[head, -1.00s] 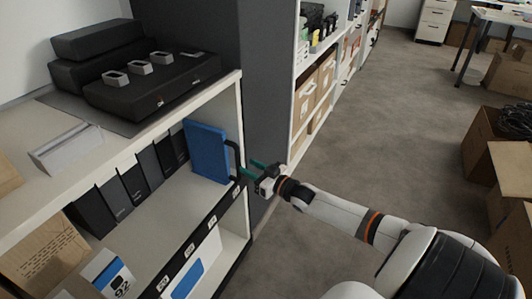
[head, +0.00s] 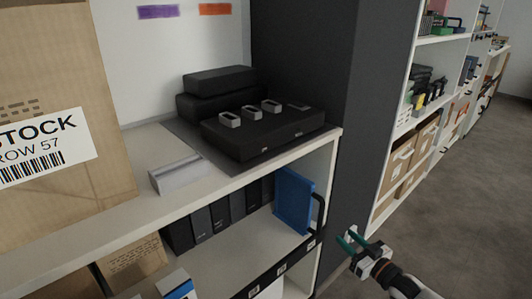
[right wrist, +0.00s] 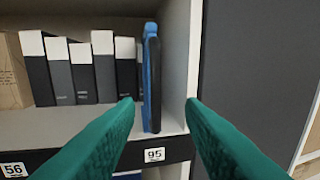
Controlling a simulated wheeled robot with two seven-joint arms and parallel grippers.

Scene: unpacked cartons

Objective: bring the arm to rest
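My right gripper (head: 350,243) has green fingers and is at the lower right of the head view, in front of the dark grey side panel and right of the shelf. In the right wrist view its two fingers (right wrist: 160,115) stand wide apart with nothing between them. A blue case with a black handle (head: 293,201) stands upright at the right end of the middle shelf, apart from the gripper. It also shows edge-on in the right wrist view (right wrist: 147,75). My left gripper is not in view.
Black binders (head: 220,213) stand left of the blue case. A black device (head: 262,132) sits on the top shelf, with a large carton (head: 60,190) at the left. Another shelf unit (head: 385,210) stands beyond the dark panel (head: 345,180). Free floor (head: 470,190) lies at the right.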

